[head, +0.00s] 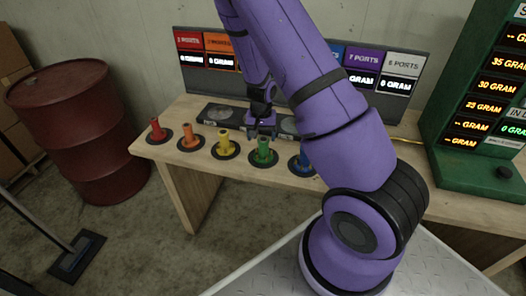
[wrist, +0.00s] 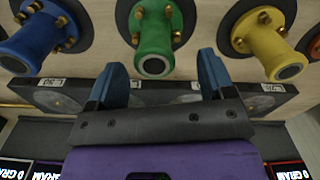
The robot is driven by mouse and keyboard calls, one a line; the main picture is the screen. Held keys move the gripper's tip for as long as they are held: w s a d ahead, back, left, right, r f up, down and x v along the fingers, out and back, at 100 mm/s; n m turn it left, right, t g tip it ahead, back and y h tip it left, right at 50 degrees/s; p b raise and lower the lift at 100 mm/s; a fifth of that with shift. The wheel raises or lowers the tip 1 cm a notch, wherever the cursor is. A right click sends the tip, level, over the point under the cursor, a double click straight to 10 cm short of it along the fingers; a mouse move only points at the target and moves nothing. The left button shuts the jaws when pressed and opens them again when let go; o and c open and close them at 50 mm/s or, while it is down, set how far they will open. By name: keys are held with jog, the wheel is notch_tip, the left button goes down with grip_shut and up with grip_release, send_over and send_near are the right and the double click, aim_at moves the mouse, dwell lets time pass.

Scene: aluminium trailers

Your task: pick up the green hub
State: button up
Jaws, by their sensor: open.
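The green hub (head: 263,149) stands upright on a black round base on the wooden table in the head view, between the yellow hub (head: 225,143) and the blue hub (head: 301,159). In the wrist view the green hub (wrist: 154,40) is at the top middle, its open end facing the camera. My gripper (head: 262,130) is just behind and above the green hub in the head view. In the wrist view the two blue fingers of my gripper (wrist: 161,75) are spread apart and empty, with the green hub beyond the gap between them.
The wooden table (head: 205,165) also holds a red hub (head: 155,129) and an orange hub (head: 188,137) at left. Scales (head: 222,115) lie behind the hubs, before display screens (head: 205,48). A green display cabinet (head: 480,180) stands right, a red barrel (head: 80,125) left.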

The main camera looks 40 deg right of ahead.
aim_at(264, 139)
jog(key=f, duration=0.4)
jog(key=shift+s+d, duration=0.15)
jog(key=shift+d, duration=0.2)
jog(key=shift+f, duration=0.65)
grip_shut()
jog(key=shift+r, duration=0.1)
